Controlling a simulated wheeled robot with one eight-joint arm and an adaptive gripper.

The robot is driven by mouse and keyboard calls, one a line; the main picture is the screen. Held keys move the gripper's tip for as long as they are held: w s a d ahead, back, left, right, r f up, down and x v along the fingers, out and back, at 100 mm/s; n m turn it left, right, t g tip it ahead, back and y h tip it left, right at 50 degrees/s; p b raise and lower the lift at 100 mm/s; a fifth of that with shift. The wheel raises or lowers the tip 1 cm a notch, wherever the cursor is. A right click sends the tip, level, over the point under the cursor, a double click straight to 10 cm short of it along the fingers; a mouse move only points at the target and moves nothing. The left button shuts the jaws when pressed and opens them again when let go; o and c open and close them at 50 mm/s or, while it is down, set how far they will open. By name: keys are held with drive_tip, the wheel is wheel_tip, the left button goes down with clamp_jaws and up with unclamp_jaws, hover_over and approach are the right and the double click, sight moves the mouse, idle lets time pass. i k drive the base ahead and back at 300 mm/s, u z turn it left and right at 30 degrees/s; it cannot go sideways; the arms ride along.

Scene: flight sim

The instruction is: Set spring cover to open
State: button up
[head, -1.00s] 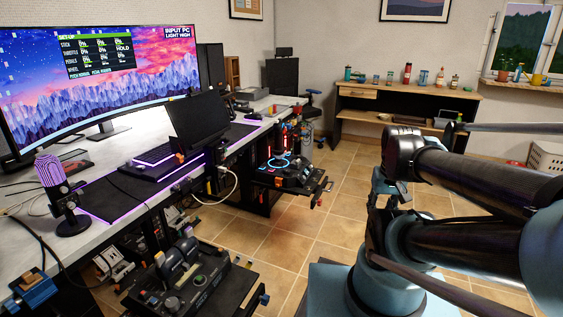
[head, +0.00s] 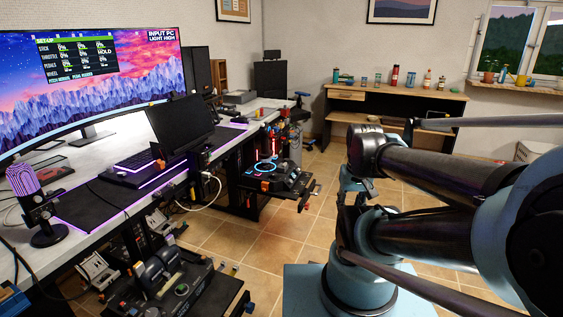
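I cannot make out the spring cover for certain in the head view. Two control units hang at the desk's edge. The near one is a dark throttle unit (head: 170,277) with grey levers and a small green-lit part, at the bottom left. The farther one is a black panel (head: 275,180) with a blue-lit ring, red lights and an orange part, at mid-picture. My arm fills the right side, folded, with dark links and blue joints. My gripper's fingertips do not show, so its state is hidden.
The white desk (head: 110,150) runs along the left with a wide curved monitor (head: 90,110), a smaller dark screen (head: 180,122) and a microphone (head: 32,200). A wooden workbench (head: 395,97) stands by the back wall. Tiled floor (head: 262,250) is free between the desk and my arm.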

sight(283, 167)
drive_tip(key=i, duration=0.85)
drive_tip(key=z, duration=0.05)
